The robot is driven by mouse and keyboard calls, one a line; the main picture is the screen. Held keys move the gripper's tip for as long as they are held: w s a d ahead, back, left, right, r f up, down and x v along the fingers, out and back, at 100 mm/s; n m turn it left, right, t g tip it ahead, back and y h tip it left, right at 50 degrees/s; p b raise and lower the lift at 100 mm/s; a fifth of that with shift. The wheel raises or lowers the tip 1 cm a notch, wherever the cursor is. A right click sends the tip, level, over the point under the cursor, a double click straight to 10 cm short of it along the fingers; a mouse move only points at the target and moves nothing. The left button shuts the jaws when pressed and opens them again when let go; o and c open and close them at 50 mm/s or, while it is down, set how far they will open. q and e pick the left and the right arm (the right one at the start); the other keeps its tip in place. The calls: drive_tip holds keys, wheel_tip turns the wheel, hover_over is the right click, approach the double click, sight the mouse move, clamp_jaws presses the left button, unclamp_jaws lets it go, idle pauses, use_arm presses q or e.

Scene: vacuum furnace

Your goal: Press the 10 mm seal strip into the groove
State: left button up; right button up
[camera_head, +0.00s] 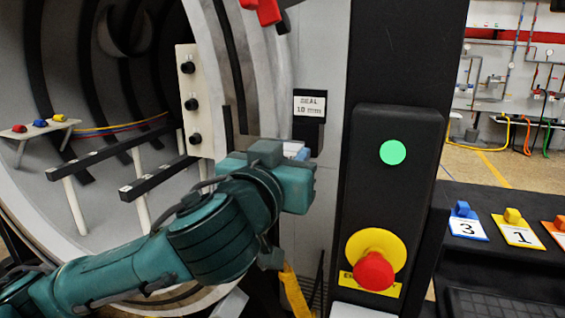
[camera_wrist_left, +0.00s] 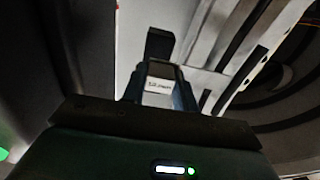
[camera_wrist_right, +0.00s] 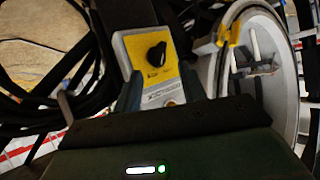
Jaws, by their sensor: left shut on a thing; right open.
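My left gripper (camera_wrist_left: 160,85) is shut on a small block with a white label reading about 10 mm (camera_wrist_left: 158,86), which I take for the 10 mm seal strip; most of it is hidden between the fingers. In the head view my left wrist is in front of the grey panel, just below the "SEAL 10 mm" sign (camera_head: 310,104) and its black holder. The furnace's pale door ring (camera_head: 262,75) is left of it, with a dark groove-like line (camera_head: 238,60) along it. My right gripper (camera_wrist_right: 160,85) is open, seen only in its wrist view.
A black post with a green disc (camera_head: 393,152) and red emergency button (camera_head: 374,271) stands to the right. Numbered tags (camera_head: 467,225) lie on a black bench. A yellow box with a black knob (camera_wrist_right: 156,58) and dark cables (camera_wrist_right: 60,70) show ahead of my right gripper.

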use_arm(q)
drive_tip(key=shift+x, duration=1.85)
drive_tip(key=shift+w+d, duration=0.2)
drive_tip(key=shift+w, duration=0.25)
idle(0.8)
drive_tip(key=o, duration=1.1)
drive_tip(key=shift+o, duration=0.2)
drive_tip(key=shift+f, duration=0.1)
